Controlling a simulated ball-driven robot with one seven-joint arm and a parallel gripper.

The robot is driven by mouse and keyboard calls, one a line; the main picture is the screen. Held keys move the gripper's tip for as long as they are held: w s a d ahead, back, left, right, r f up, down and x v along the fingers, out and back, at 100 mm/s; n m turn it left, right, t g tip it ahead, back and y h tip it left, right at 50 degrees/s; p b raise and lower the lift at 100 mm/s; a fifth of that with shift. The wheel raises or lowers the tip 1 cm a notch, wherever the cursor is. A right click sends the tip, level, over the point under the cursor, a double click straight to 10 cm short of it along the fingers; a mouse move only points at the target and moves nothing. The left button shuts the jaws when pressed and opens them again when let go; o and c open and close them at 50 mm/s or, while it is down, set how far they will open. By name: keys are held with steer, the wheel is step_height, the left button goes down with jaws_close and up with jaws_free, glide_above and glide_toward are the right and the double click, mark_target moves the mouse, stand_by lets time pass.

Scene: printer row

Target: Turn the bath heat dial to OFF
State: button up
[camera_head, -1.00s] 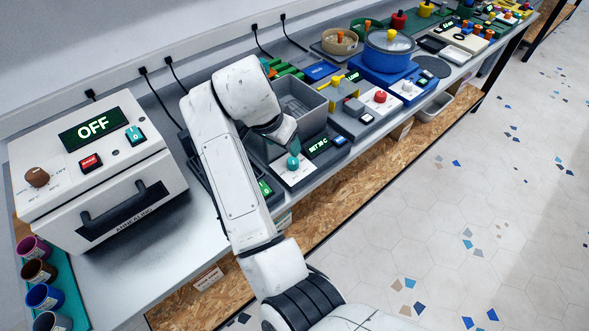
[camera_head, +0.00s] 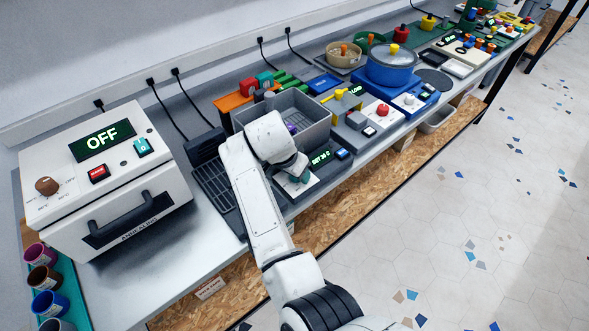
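The bath heat dial (camera_head: 301,179) is a small teal knob on a pale panel in front of the grey bath (camera_head: 318,134). Only a part of it shows beneath my gripper. A dark display (camera_head: 320,157) beside it shows green text that seems to read "SET 35 C". My gripper (camera_head: 294,172) points down right at the dial, and its fingers overlap the dial in the picture. I cannot tell whether they touch or grip it. The dial's pointer and markings are hidden.
A white box oven (camera_head: 128,200) with an "OFF" display and a brown knob (camera_head: 47,186) stands at left. A dark slotted rack (camera_head: 214,182) lies left of my arm. Right of the bath are a red knob (camera_head: 383,109) and a blue pot (camera_head: 392,72).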

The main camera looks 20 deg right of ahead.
steer(key=c, duration=1)
